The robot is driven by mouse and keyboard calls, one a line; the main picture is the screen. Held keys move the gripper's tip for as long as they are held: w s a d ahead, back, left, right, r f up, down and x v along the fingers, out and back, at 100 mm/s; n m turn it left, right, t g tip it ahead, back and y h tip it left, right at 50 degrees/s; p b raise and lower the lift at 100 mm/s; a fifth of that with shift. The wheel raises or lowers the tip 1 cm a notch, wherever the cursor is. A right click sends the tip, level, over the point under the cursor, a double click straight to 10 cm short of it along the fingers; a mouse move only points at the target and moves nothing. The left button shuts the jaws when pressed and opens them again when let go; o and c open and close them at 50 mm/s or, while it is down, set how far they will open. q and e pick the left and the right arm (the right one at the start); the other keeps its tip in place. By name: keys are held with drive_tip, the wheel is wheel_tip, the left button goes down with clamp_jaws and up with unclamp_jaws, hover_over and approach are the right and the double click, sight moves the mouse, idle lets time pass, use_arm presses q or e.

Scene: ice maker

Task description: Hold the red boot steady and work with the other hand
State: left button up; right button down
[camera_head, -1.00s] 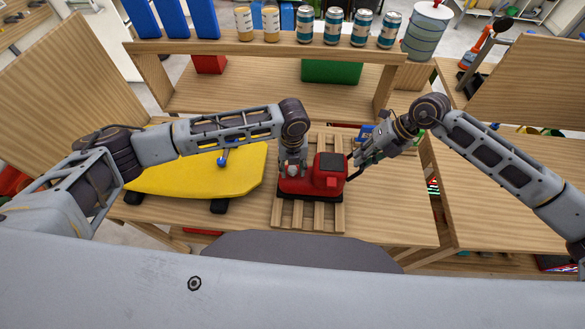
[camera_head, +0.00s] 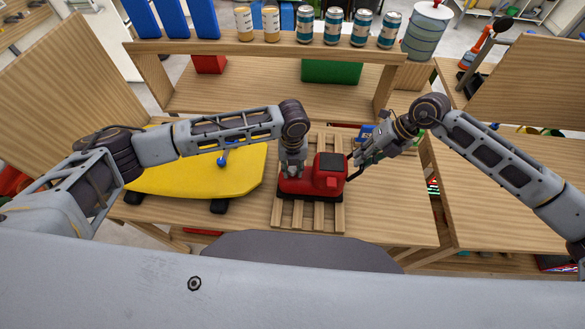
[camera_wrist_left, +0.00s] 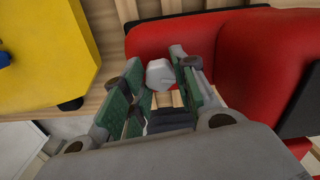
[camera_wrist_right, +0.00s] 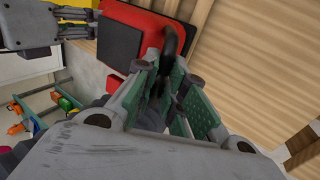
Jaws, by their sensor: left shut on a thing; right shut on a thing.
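The red boot (camera_head: 328,183), with a black sole and a black patch on top, sits on a slatted wooden rack (camera_head: 282,219). My left gripper (camera_head: 291,172) is over its left part. In the left wrist view, its fingers (camera_wrist_left: 162,92) are around a light grey knob (camera_wrist_left: 160,73) beside the boot's red surface (camera_wrist_left: 258,65). My right gripper (camera_head: 358,160) is at the boot's right side, shut on a dark curved piece (camera_wrist_right: 171,42), which hangs down beside the boot in the head view (camera_head: 354,172). Whether this piece is joined to the boot is unclear.
A yellow board (camera_head: 200,178) on dark feet lies left of the rack. A blue item (camera_head: 367,131) lies behind my right gripper. A shelf (camera_head: 280,48) with several cans stands at the back. Bare table (camera_head: 395,215) shows at the right front.

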use_arm(q)
drive_tip(key=shift+m, duration=1.5)
drive_tip(key=shift+m, duration=1.7)
drive_tip(key=shift+d+m, duration=0.1)
drive_tip(key=shift+m, duration=1.9)
drive_tip(key=shift+m, duration=1.4)
